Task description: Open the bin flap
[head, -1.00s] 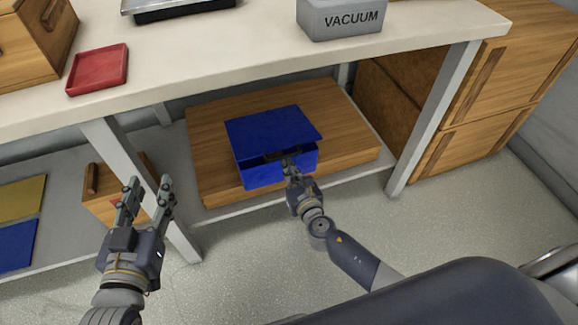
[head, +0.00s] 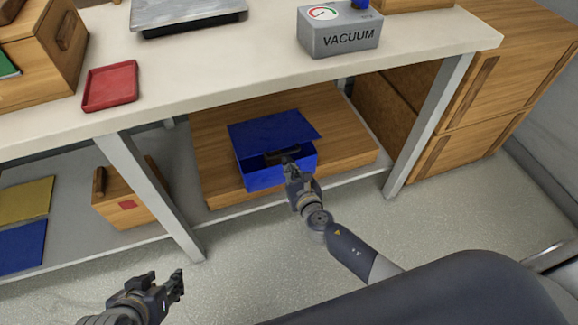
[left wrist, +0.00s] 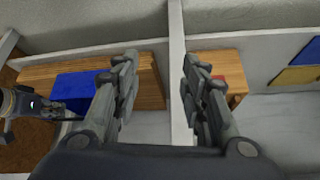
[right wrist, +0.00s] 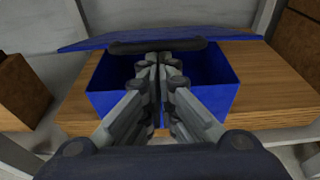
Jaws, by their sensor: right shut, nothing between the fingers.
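The blue bin (head: 266,177) stands on a wooden board on the low shelf under the bench. Its blue flap (head: 270,131) is tilted up at the front, leaving a gap into the bin. A dark handle (right wrist: 158,46) runs along the flap's front edge. My right gripper (head: 288,165) is shut and empty, its fingertips at the handle's underside in the right wrist view (right wrist: 160,62); whether they touch it I cannot tell. My left gripper (head: 172,283) is open and empty, low in front of the shelf; its spread fingers show in the left wrist view (left wrist: 158,75).
A bench leg (head: 150,195) stands left of the bin and another (head: 430,125) right of it. The benchtop (head: 220,70) overhangs the bin. A wooden box (head: 122,205) sits on the shelf at left. The floor in front is clear.

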